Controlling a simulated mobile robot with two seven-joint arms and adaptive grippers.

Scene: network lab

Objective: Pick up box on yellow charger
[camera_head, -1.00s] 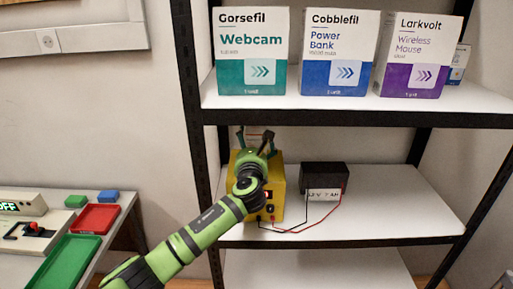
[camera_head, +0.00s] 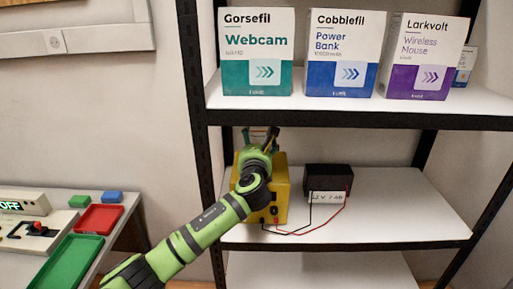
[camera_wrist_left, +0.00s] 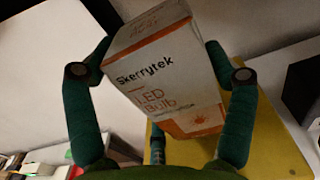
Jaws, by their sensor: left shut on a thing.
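The yellow charger (camera_head: 282,188) stands on the middle shelf, partly hidden behind my left arm. A small white and orange box labelled Skerrytek LED Bulb (camera_wrist_left: 160,75) is between the fingers of my left gripper (camera_head: 260,138). In the left wrist view the gripper fingers (camera_wrist_left: 160,90) press on both sides of the box, and the charger's yellow top (camera_wrist_left: 270,155) lies beneath it. I cannot tell whether the box still touches the charger. In the head view the box is mostly hidden behind the gripper. My right gripper is not in view.
A black battery (camera_head: 328,178) stands right of the charger, joined to it by red and black wires. The upper shelf (camera_head: 400,108) is close above my gripper and bears a webcam box (camera_head: 258,50) and other boxes. A table with trays (camera_head: 98,219) is at left.

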